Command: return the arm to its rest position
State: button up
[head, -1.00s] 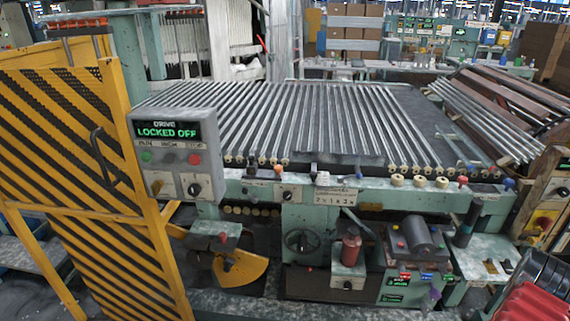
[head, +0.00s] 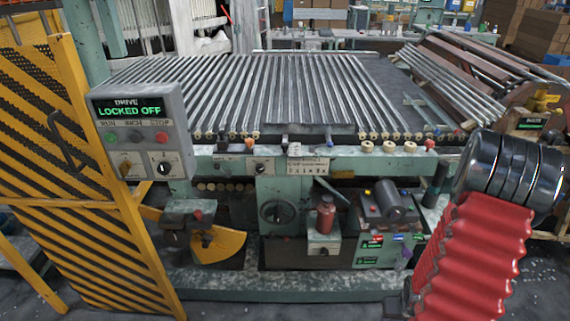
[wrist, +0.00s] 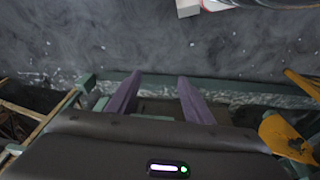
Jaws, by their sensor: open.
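My gripper (wrist: 159,78) shows in the wrist view. Its two purple fingers are apart with nothing between them. They point over grey, speckled floor and a green machine rail. My arm (head: 480,235), with a red ribbed sleeve and a dark shiny joint, rises at the right of the head view.
A control box (head: 140,130) reads "LOCKED OFF". A yellow-and-black striped guard (head: 65,150) stands left. More tubes (head: 465,80) lie stacked at right.

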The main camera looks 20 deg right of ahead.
jog(key=a+r+n+t, duration=0.1)
jog(key=a+r, duration=0.8)
jog(key=r, duration=0.4)
jog(key=a+r+n+t+y, duration=0.1)
jog(key=a+r+n, duration=0.1)
jog(key=a+r, duration=0.8)
jog(key=a+r+n+t, duration=0.1)
jog(key=a+r, duration=0.9)
jog(key=r, duration=0.8)
jog(key=shift+a+y, duration=0.25)
jog(key=shift+y, duration=0.05)
jog(key=shift+w, duration=0.1)
